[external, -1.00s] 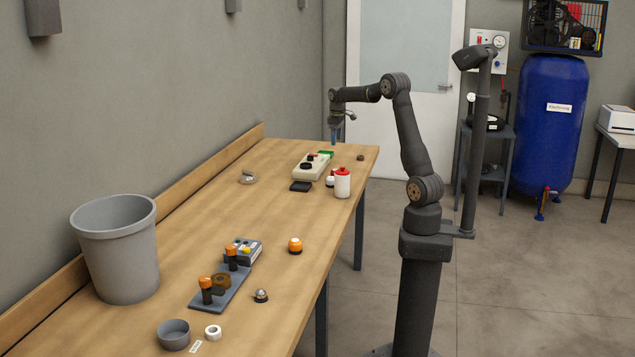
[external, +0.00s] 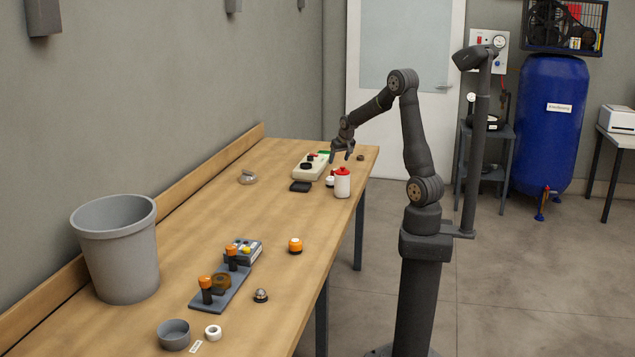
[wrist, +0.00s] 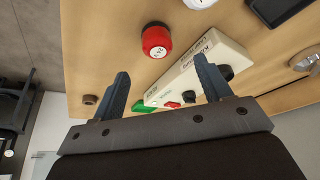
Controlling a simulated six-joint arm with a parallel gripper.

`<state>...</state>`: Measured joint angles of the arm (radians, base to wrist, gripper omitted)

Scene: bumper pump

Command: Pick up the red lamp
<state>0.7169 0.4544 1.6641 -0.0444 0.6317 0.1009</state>
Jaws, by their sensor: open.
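The red lamp (wrist: 157,40), a short round red cap with a white label, stands upright on the bench in the wrist view. My gripper (wrist: 161,68) is open and empty. Its two blue-grey fingers are spread, with the red lamp beyond their tips in the wrist view. In the external view my gripper (external: 347,156) hangs over the far end of the bench, close to the lamp and apparently above it.
A pale control box (wrist: 205,65) lies beside the red lamp. The white lamp (wrist: 200,3) and a black box (wrist: 275,8) are also close by. A small brown knob (wrist: 90,100) sits near the bench edge.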

